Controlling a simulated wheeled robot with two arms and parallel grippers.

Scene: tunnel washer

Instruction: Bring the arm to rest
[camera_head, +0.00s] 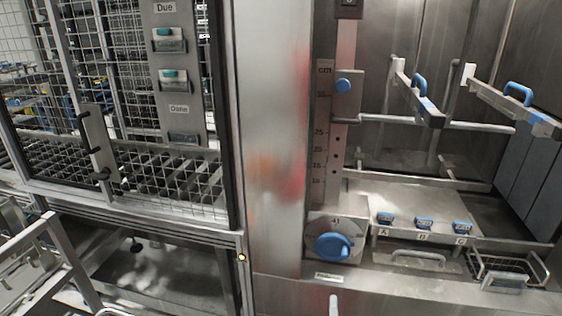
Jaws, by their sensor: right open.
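No arm shows clearly in the head view. A small pale upright tip (334,305) at the bottom edge seems to be part of my right gripper, which is open. The rest of it is below the picture, and I see nothing held. The tip is below the blue knob (333,246) and in front of the metal front panel; whether it touches the panel I cannot tell. My left gripper is not in view.
A mesh door (165,175) with a black handle (90,135) is at the left. At the right is a steel bay with two blue-handled bars (420,95) (515,100), blue clips labelled A, B, C (424,223) and a wire basket (510,268). Metal rails (40,245) stand at lower left.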

